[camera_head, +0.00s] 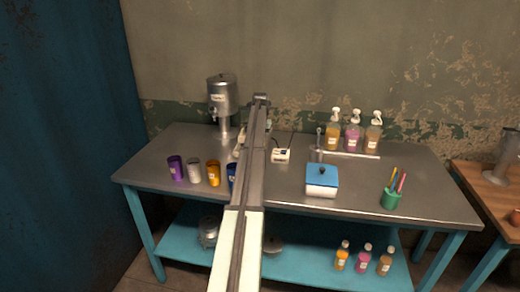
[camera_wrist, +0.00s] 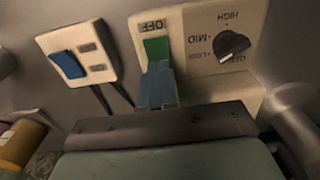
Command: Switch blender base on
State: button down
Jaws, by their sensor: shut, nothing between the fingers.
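The blender base (camera_wrist: 210,75) is a cream-white panel in the wrist view, its lettering upside down. It has a green switch (camera_wrist: 156,48) with an OFF label above it in the picture, and a black dial (camera_wrist: 232,44) marked HIGH, MID, LOW and OFF. My gripper (camera_wrist: 160,72) is shut and empty, its blue-grey fingertips at the lower end of the green switch. The fingertips cover part of the switch; whether they touch it I cannot tell. In the head view my arm hides the gripper and most of the area around it.
A cream plate with a blue button (camera_wrist: 68,64) lies left of the base. On the steel table (camera_head: 420,185) stand a metal dispenser (camera_head: 222,95), several cups (camera_head: 213,173), a blue-lidded box (camera_head: 321,184), pump bottles (camera_head: 353,138) and a green pen cup (camera_head: 391,199). The right end is fairly clear.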

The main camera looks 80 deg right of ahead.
jog(key=shift+f, duration=0.25)
jog(key=shift+r, duration=0.15)
jog(key=shift+r, duration=3.35)
jog(key=shift+w, duration=0.1)
